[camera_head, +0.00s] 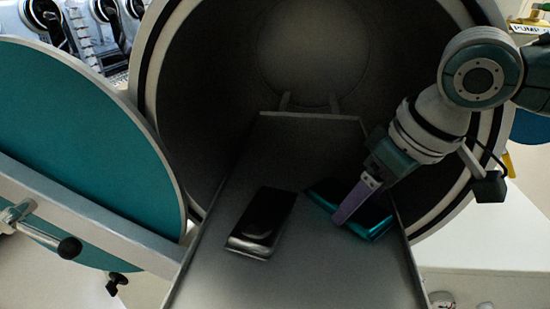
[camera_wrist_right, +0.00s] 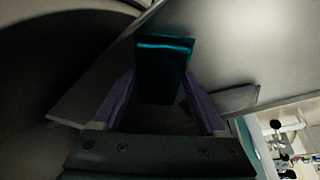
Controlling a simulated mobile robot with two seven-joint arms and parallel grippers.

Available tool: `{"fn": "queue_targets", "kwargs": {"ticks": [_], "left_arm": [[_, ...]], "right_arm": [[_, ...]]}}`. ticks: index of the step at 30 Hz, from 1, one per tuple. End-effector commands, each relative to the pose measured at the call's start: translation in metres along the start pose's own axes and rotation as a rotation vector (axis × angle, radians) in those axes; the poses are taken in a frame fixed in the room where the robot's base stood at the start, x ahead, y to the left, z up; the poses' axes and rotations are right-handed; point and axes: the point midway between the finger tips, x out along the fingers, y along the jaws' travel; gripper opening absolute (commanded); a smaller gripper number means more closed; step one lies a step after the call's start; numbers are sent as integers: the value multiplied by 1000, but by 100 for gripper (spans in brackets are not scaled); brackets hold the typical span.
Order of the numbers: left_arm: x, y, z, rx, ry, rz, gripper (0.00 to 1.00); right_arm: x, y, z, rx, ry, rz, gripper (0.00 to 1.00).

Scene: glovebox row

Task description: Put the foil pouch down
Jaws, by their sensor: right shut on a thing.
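A teal, glossy flat pouch (camera_head: 372,218) is between the purple fingers of my right gripper (camera_head: 346,212), over the right side of the grey sliding tray (camera_head: 290,285). The gripper is shut on it. In the right wrist view the teal pouch (camera_wrist_right: 165,45) sits between the two fingers, its far end past the fingertips. It lies on or just above the tray; I cannot tell which. A second, dark silver pouch (camera_head: 264,218) lies flat on the tray to the left, apart from the teal one. My left gripper is not in view.
A round teal door (camera_head: 80,150) with a handle bar stands open at left. The tray's front and back parts are bare.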

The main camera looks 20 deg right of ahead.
Motion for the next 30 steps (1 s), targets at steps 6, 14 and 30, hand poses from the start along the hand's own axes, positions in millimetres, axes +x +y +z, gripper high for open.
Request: {"fn": "queue_targets", "kwargs": {"ticks": [6,14,30], "left_arm": [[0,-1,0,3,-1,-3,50],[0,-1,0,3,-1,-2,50],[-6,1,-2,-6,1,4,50]], "right_arm": [[2,0,1,1,-1,0,75],[2,0,1,1,0,0,100],[-49,1,-1,-1,1,2,100]]}}
